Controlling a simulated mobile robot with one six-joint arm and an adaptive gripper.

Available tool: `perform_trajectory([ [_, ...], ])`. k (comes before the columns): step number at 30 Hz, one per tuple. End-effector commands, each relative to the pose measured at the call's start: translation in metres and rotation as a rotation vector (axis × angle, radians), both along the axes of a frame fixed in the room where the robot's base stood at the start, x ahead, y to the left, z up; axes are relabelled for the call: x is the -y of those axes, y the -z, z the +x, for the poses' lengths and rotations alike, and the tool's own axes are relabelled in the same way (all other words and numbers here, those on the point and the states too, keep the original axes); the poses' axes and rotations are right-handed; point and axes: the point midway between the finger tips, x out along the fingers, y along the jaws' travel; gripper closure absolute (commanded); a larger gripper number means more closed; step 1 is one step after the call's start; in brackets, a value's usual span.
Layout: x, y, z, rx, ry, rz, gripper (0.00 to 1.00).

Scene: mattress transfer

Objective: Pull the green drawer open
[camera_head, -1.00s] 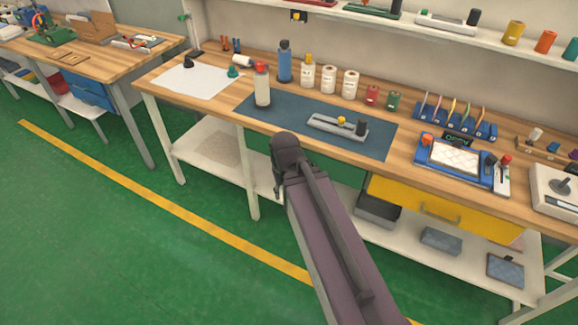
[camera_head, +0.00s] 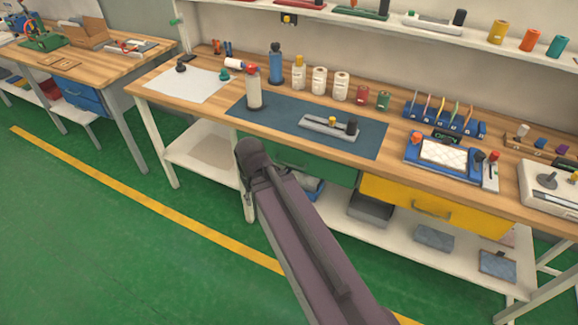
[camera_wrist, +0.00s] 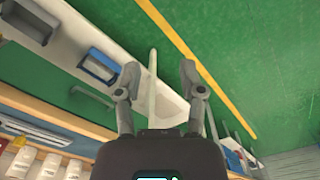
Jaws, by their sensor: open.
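The green drawer (camera_head: 325,169) is under the front of the workbench, left of the yellow drawer, and looks closed. My arm covers its left part in the head view. In the wrist view, which is upside down, its dark green front (camera_wrist: 55,82) with a handle (camera_wrist: 92,97) lies to the left of my gripper. In the head view the fingers are hidden behind my own arm.
The workbench (camera_head: 190,118) carries bottles, jars and devices above the drawer. The yellow drawer (camera_head: 432,203) is to its right. A lower shelf (camera_head: 385,235) holds grey bins (camera_head: 371,210). Green floor in front is free, with a yellow line (camera_head: 150,203).

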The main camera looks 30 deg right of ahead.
Motion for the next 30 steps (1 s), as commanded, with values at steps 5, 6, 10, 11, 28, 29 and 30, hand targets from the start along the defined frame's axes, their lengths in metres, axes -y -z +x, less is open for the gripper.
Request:
perform_trajectory([
  [5,0.006,0.015,0.008,0.005,-0.008,-0.041,0.49],
  [6,0.010,0.019,0.011,0.007,-0.015,-0.058,0.49],
  [10,0.022,0.038,0.023,0.015,-0.027,-0.131,0.49],
  [11,0.024,0.043,0.026,0.017,-0.030,-0.151,0.49],
  [28,0.080,0.121,0.100,0.066,-0.120,-0.616,0.49],
  [29,0.083,0.124,0.104,0.068,-0.125,-0.642,0.49],
  [30,0.086,0.128,0.109,0.071,-0.132,-0.675,0.49],
])
